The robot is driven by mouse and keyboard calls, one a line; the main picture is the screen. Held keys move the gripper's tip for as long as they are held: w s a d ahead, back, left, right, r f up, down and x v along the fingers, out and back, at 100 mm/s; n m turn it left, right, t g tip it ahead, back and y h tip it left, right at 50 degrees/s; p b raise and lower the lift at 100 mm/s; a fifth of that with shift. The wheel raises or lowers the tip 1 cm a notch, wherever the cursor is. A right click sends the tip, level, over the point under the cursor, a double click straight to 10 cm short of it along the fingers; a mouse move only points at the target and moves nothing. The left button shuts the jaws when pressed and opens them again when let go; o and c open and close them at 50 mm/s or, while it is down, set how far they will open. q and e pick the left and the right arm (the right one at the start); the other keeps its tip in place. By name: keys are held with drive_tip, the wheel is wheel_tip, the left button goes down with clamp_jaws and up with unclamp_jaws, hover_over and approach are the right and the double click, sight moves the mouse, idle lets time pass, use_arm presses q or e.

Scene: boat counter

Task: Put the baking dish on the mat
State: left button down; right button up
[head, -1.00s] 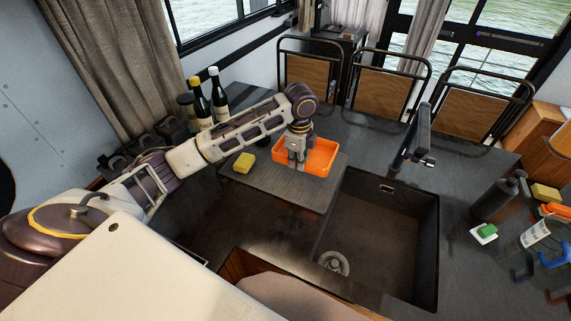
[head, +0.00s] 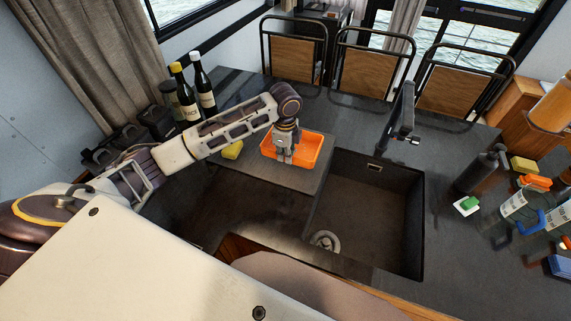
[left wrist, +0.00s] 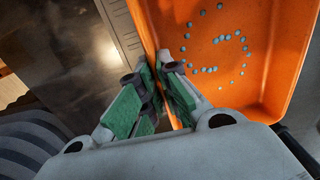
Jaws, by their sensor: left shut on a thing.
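The orange baking dish (head: 313,150) is at the far right part of a flat dark grey mat (head: 285,182), left of the sink. From the head I cannot tell whether it rests on the mat or is just above it. My left gripper (head: 284,158) is shut on the dish's near wall. In the left wrist view the green-padded fingers (left wrist: 158,82) pinch the edge of the dish (left wrist: 225,50), which has blue dots inside. The grey mat (left wrist: 85,45) shows to the left there. My right gripper is not in view.
The sink (head: 375,220) and tap (head: 403,115) lie right of the mat. A yellow sponge (head: 233,150) is left of the dish, partly behind my arm. Dark bottles (head: 204,90) stand behind my arm. Several cleaning items, including a dark dispenser (head: 480,170), stand at the right.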

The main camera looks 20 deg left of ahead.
sight(285, 172)
use_arm(q)
drive_tip(key=shift+f+p, duration=0.45)
drive_tip(key=shift+f, duration=2)
drive_tip(key=shift+f, duration=0.1)
drive_tip(key=c, duration=1.6)
unclamp_jaws()
drive_tip(key=shift+c, duration=0.2)
wheel_tip(285, 172, up, 12)
drive_tip(key=b, duration=0.2)
drive_tip(key=shift+s, duration=0.15)
drive_tip(key=shift+s+d, duration=0.1)
